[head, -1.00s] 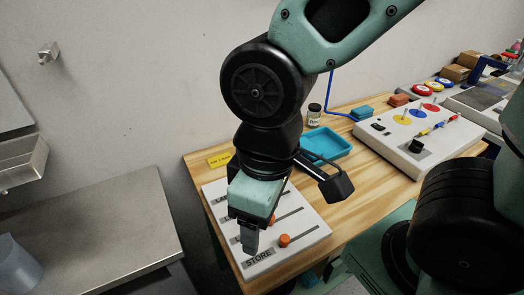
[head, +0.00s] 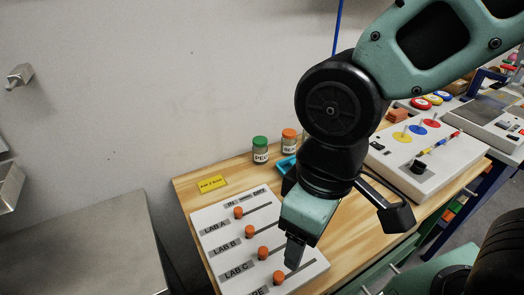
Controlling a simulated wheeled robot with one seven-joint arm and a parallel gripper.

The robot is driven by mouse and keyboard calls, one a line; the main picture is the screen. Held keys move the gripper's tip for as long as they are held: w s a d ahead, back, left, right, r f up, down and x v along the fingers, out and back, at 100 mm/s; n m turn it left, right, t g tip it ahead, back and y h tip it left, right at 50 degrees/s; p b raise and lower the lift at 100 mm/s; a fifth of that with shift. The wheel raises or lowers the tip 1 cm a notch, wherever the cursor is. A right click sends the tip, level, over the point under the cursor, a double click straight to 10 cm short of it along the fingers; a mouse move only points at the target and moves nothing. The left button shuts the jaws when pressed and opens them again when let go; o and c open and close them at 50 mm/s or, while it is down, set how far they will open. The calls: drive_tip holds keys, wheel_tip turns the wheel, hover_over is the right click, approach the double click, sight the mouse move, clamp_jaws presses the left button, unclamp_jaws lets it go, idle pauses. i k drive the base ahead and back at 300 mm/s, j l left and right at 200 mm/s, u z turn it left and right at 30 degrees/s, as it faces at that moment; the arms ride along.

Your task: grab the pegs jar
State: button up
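The pegs jar (head: 261,150) is a small clear jar with a green lid and a label reading "PEG". It stands upright near the back edge of the wooden table, against the wall side. My gripper (head: 292,262) points down over the right part of the white slider board, in front of the jar and to its right, well apart from it. Its fingers are seen from the side and partly hidden, so I cannot tell whether they are open.
A similar jar with an orange lid (head: 290,140) stands just right of the pegs jar. A blue tray (head: 286,166) is partly hidden behind my arm. The white board (head: 213,246) has orange knobs. A yellow note (head: 213,184) lies left of the jar. A white panel (head: 420,165) stands at right.

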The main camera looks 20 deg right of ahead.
sight(260, 148)
drive_tip(key=j+z, duration=0.1)
drive_tip(key=k+j+z, duration=0.1)
drive_tip(key=j, duration=0.2)
drive_tip(key=j+z, duration=0.5)
drive_tip(key=j, duration=0.65)
drive_tip(key=i, duration=0.05)
